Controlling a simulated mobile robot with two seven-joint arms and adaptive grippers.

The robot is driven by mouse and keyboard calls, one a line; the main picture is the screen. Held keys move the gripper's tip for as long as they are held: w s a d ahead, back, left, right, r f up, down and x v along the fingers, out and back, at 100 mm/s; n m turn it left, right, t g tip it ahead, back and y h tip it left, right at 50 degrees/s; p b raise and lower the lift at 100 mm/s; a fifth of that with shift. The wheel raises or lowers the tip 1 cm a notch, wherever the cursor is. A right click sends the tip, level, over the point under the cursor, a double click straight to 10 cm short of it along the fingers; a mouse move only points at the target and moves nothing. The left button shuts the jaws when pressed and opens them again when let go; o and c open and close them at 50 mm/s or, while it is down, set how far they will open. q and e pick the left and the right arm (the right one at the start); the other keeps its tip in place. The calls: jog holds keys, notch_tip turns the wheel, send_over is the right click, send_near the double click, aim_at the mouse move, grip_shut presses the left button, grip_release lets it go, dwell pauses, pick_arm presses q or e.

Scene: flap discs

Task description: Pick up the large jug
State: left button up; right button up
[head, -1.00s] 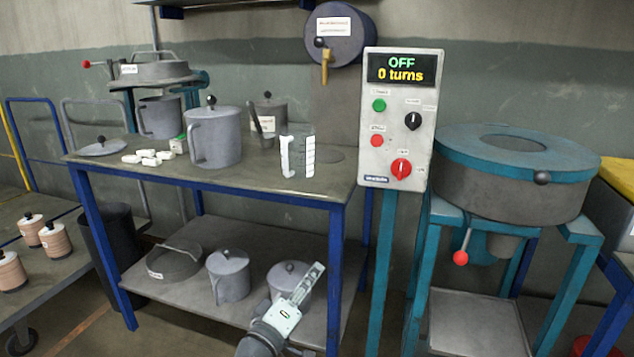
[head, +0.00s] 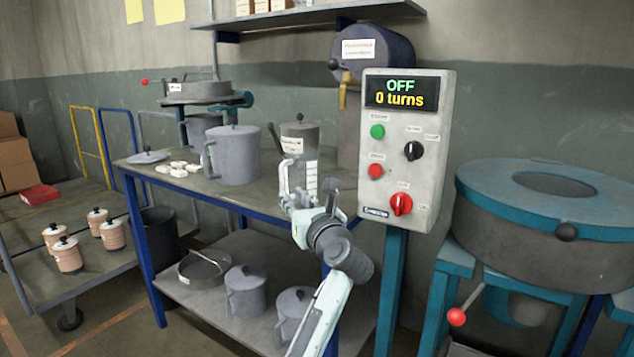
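A large grey jug (head: 238,158) with a black-knobbed lid stands upright on the workbench top, its handle on the left side. My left gripper (head: 310,205) is over the bench's front edge, right of this jug and apart from it in the picture. Two smaller grey lidded jugs stand on the lower shelf, one (head: 246,294) in clear view, the other (head: 290,308) partly behind my arm. My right gripper is not in view.
White pieces (head: 179,167) and a loose lid (head: 148,157) lie left of the large jug on the bench (head: 135,168). A labelled grey pot (head: 300,137) stands behind right. The control box (head: 404,150) and a teal-topped round machine (head: 545,205) stand at right.

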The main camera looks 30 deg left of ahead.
aim_at(283, 187)
pick_arm(q)
jog(key=shift+n, duration=0.3)
jog(key=p+x, duration=0.1)
jog(key=x, duration=0.6)
jog(key=shift+a+f, duration=0.1)
jog(key=shift+a, duration=0.1)
jog(key=shift+w+a, duration=0.2)
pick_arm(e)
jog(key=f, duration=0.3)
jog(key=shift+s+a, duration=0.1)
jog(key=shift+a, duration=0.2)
pick_arm(q)
jog(key=shift+c, duration=0.3)
grip_shut()
